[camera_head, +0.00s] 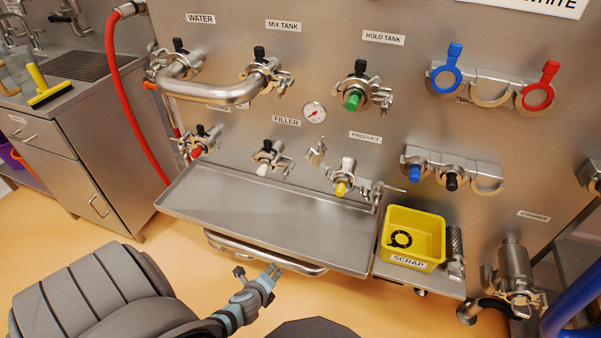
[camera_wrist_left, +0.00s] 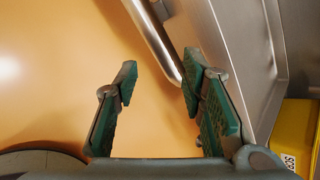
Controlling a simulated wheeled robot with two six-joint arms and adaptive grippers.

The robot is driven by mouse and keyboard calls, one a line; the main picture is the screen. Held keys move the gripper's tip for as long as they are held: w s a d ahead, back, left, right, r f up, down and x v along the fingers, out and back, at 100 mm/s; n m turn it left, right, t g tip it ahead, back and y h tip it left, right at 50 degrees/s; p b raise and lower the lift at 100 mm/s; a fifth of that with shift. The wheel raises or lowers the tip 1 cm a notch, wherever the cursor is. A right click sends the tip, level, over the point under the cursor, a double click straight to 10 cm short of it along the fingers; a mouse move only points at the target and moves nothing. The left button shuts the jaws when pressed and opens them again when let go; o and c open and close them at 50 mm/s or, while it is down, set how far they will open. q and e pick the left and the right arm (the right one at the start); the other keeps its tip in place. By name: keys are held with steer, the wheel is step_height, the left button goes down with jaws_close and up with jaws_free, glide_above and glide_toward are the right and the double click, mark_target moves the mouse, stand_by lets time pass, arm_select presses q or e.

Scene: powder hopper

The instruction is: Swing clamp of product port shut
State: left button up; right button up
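The product port (camera_head: 342,180) is in the middle of the panel under the PRODUCT label (camera_head: 365,136). A yellow plug shows at its front and a white-topped valve knob above it. Its clamp (camera_head: 317,152) stands open, one half swung up to the left and metal parts spread to the right. My left gripper (camera_head: 270,277) is low in front of the panel, below the drip tray and well short of the port. In the left wrist view the left gripper (camera_wrist_left: 160,85) is open with nothing between its fingers. My right gripper is not in view.
The drip tray (camera_head: 270,222) lies below the ports, with a rail (camera_head: 290,266) under its front edge beside my left gripper. A yellow scrap bin (camera_head: 427,225) holding a black ring stands right of the tray. A filler port (camera_head: 268,160) is to the left.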

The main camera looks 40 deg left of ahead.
arm_select(q)
steer(key=w+a+r+m+t+y, duration=0.25)
steer(key=w+r+m+t, duration=0.25)
steer(key=w+r+m, duration=0.85)
steer(key=m+t, duration=0.4)
steer(key=m, duration=0.2)
glide_toward(306, 159)
steer(key=x, duration=0.3)
steer(key=b+x, duration=0.1)
steer(key=x, duration=0.1)
steer(key=b+x, duration=0.1)
steer(key=x, duration=0.2)
steer(key=b+x, duration=0.1)
steer(key=x, duration=0.2)
steer(key=shift+w+f+b, duration=0.1)
steer(key=shift+f+b, duration=0.15)
steer(key=shift+b, duration=0.1)
steer(key=shift+r, duration=0.3)
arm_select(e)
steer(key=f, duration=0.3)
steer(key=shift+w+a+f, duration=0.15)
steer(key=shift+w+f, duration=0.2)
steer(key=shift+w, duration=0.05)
arm_select(q)
steer(key=shift+o, duration=0.2)
